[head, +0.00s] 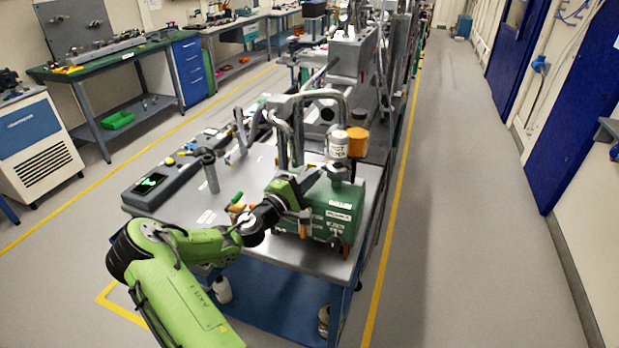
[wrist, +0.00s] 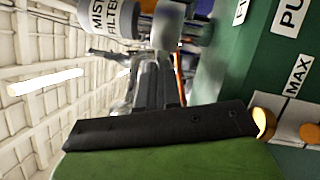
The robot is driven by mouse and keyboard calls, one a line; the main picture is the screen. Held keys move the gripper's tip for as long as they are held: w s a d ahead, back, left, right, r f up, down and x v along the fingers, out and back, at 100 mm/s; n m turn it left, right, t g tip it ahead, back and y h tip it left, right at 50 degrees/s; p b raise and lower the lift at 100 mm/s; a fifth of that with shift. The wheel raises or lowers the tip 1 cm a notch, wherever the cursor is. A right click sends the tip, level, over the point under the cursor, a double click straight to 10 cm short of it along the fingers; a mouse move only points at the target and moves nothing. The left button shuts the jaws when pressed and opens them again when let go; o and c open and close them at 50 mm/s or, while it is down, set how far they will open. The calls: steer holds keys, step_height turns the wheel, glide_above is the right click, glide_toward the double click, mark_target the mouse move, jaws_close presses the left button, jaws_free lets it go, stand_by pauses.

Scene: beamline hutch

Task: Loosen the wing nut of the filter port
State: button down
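The mist filter (head: 338,147), a white labelled canister, stands above the green pump box (head: 346,205). It also shows at the top of the wrist view (wrist: 103,14). A grey metal fitting (wrist: 172,22) is beside the canister there, partly cut off by the picture's edge. I cannot make out the wing nut clearly in either view. My gripper (head: 316,176) reaches over the pump box, just below the filter. In the wrist view my dark fingers (wrist: 150,82) point toward the grey fitting. Whether they are open, or touch anything, cannot be told.
Bent metal pipes (head: 283,135) rise behind my gripper. An orange container (head: 357,141) stands right of the filter. A grey control box (head: 150,187) and an upright dark cylinder (head: 210,172) are on the left of the cart top. The aisle floor (head: 465,200) at right is clear.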

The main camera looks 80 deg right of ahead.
steer(key=shift+n, duration=0.5)
steer(key=c, duration=1.3)
jaws_free()
steer(key=shift+d, duration=0.1)
steer(key=v, duration=1.6)
steer(key=shift+s+f+b, duration=0.15)
steer(key=shift+f+b, duration=0.05)
steer(key=shift+b, duration=0.15)
